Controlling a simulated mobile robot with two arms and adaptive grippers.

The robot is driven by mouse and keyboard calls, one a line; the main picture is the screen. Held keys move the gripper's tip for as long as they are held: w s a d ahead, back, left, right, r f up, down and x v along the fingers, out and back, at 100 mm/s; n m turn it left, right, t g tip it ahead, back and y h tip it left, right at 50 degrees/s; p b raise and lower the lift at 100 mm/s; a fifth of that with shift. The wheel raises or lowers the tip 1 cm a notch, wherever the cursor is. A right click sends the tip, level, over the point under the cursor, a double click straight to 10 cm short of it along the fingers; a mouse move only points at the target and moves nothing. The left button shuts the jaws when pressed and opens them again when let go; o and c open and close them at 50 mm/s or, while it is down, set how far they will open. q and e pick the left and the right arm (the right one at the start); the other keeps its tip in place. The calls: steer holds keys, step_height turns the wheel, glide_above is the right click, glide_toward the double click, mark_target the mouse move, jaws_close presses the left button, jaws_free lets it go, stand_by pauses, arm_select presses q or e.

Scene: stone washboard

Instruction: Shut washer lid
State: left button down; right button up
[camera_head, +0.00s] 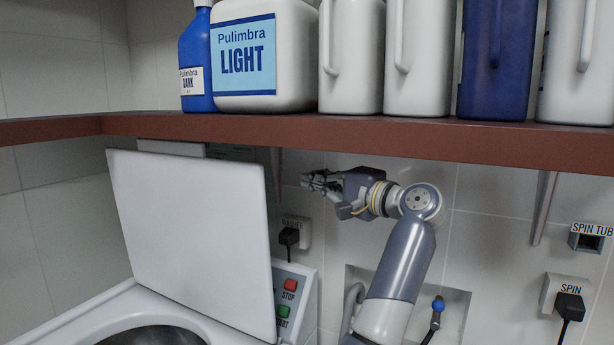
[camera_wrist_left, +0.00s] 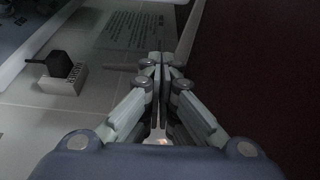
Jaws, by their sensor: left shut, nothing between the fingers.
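The white washer lid (camera_head: 190,225) stands open and nearly upright at the rear of the washer (camera_head: 75,318), whose round tub opening shows at the bottom. My left gripper (camera_head: 308,180) is shut and empty, to the right of the lid's top right corner and below the shelf. Its fingers point left, and a gap shows between them and the lid. In the left wrist view the closed fingers (camera_wrist_left: 160,62) meet in the middle with nothing between them. My right gripper is in neither view.
A red-brown shelf (camera_head: 350,132) with bottles and jugs hangs just above the gripper. A wall socket with a black plug (camera_head: 289,237) is below it. The washer's STOP button (camera_head: 290,285) is right of the lid. A shelf bracket (camera_head: 543,208) is at right.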

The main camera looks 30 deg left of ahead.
arm_select(q)
steer(key=p+x, duration=0.5)
steer(key=x, duration=0.4)
steer(key=s+p, duration=0.1)
steer(key=s, duration=0.3)
steer(key=shift+s+d+f, duration=0.1)
steer(key=shift+d+f, duration=0.05)
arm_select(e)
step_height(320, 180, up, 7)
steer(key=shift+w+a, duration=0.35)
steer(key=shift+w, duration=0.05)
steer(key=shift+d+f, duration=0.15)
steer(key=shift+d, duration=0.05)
